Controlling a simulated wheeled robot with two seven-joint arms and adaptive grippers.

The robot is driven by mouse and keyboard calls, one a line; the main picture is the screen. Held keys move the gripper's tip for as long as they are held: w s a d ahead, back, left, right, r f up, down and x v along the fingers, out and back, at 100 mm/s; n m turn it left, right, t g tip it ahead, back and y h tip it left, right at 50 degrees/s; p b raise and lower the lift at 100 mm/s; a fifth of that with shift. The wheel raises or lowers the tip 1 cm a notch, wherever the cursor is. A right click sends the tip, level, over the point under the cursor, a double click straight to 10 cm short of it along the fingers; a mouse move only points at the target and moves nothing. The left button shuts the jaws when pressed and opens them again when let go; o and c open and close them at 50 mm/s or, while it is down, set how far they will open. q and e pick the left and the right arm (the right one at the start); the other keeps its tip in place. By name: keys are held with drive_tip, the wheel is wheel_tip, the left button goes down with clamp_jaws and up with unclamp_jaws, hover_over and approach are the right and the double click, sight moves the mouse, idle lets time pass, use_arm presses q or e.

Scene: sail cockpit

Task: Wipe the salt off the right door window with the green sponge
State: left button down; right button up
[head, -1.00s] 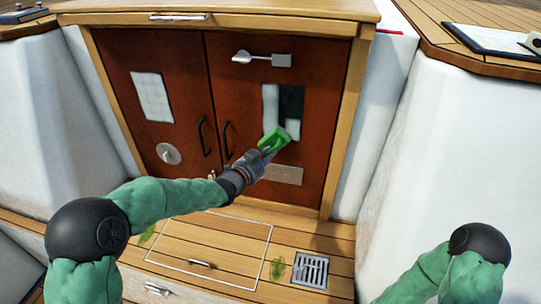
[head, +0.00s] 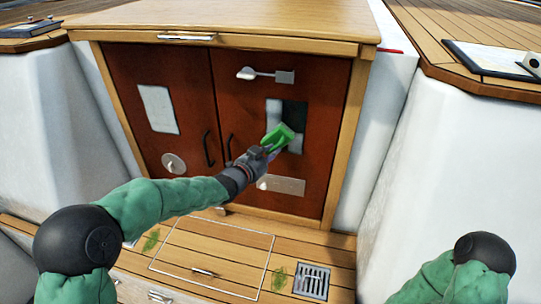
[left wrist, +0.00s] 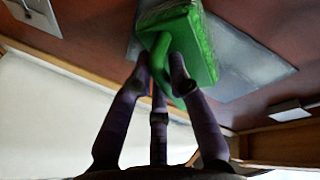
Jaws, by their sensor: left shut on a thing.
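The right door window (head: 297,114) is a rectangular pane in the right brown door. Its upper right part is dark and clear. Whitish salt shows along its left side and at its lower right. My left gripper (head: 269,150) is shut on the green sponge (head: 280,135), which lies over the lower middle of the pane and hides part of it. In the left wrist view the gripper's fingers (left wrist: 160,70) hold the sponge (left wrist: 190,45) by its green handle, close to the hazy pane (left wrist: 245,68). I cannot tell whether it touches. My right gripper is out of view.
A silver latch (head: 265,75) sits above the window, and a metal plate (head: 281,185) below it. The left door (head: 165,75) has a whitish window (head: 158,110). Black handles (head: 229,147) flank the door seam. White cockpit walls (head: 465,170) rise on both sides.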

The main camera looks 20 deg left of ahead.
sight(277, 140)
use_arm(q)
drive_tip(key=shift+r+p, duration=0.6)
drive_tip(key=shift+r, duration=1)
wheel_tip(277, 140, up, 10)
drive_tip(key=p, duration=0.6)
drive_tip(key=s+b, duration=0.2)
drive_tip(key=s, duration=0.4)
drive_tip(key=shift+s+f, duration=0.1)
idle(0.4)
